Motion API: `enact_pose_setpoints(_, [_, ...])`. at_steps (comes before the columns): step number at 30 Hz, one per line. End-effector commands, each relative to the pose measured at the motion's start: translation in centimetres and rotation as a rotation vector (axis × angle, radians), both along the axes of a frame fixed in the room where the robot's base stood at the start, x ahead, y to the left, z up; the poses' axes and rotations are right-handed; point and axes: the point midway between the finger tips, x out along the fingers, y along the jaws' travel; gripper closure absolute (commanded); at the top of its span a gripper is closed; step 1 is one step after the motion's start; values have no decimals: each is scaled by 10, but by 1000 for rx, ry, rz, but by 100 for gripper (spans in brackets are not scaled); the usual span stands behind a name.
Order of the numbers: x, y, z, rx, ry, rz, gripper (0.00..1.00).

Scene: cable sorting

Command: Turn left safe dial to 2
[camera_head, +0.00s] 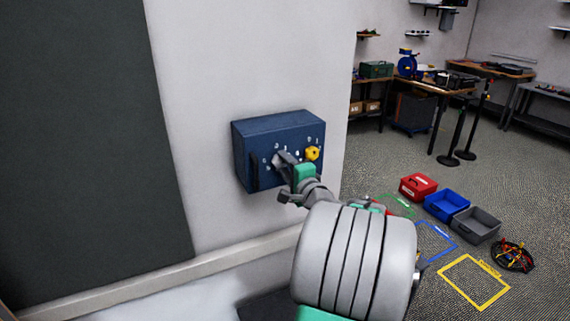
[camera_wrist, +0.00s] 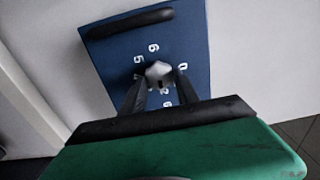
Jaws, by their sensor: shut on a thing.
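A dark blue safe (camera_head: 272,122) is fixed to the pale wall. Its left dial, a light grey knob (camera_wrist: 158,70), is ringed by white digits; 0, 5 and 6 read clearly in the wrist view, while the lower digits are partly hidden by my fingers. My gripper (camera_wrist: 150,91) is at the front of the safe, its dark fingers shut on the left dial. In the head view my gripper (camera_head: 283,164) largely covers this dial. Which digit the dial points at cannot be told. A yellow right dial (camera_head: 312,153) sits beside it, untouched.
A black handle (camera_wrist: 130,23) runs along the safe's left side. On the floor at right lie a red case (camera_head: 418,187), blue bin (camera_head: 446,204), grey bin (camera_head: 475,225), coloured floor outlines and a cable pile (camera_head: 513,256). Workbenches stand behind.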

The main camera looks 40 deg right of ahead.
Motion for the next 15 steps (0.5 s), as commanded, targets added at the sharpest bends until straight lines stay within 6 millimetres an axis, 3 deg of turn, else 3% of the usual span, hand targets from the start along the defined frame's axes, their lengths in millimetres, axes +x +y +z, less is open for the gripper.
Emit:
enact_pose_setpoints(11, [0,0,0,4,-2,1,100])
enact_pose_setpoints(12, [0,0,0,4,-2,1,61])
enact_pose_setpoints(15, [0,0,0,4,-2,1,53])
